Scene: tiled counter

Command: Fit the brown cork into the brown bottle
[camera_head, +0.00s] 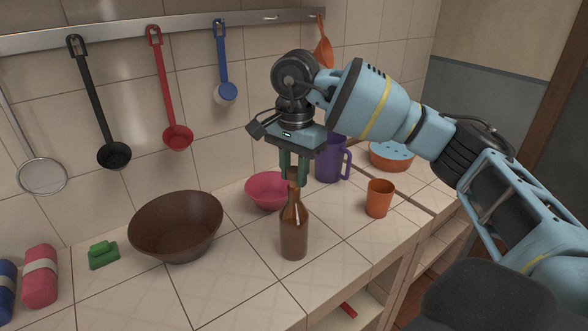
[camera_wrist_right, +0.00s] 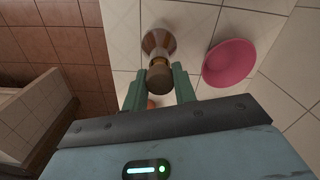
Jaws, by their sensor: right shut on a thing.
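The brown bottle (camera_head: 294,232) stands upright on the tiled counter, and it also shows in the right wrist view (camera_wrist_right: 159,42). My right gripper (camera_head: 294,172) points down right above the bottle's neck. It is shut on the brown cork (camera_wrist_right: 159,80), held between its green fingertips. In the head view the cork (camera_head: 293,178) appears in line with the bottle's mouth. The fingers partly hide the cork, and I cannot tell whether it touches the mouth or sits inside it. My left gripper is not in view.
A pink bowl (camera_head: 267,191) and a purple mug (camera_head: 331,160) stand behind the bottle. An orange cup (camera_head: 379,198) is to its right, and a large brown bowl (camera_head: 176,226) to its left. The counter's front edge is near the bottle. Utensils hang on the wall.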

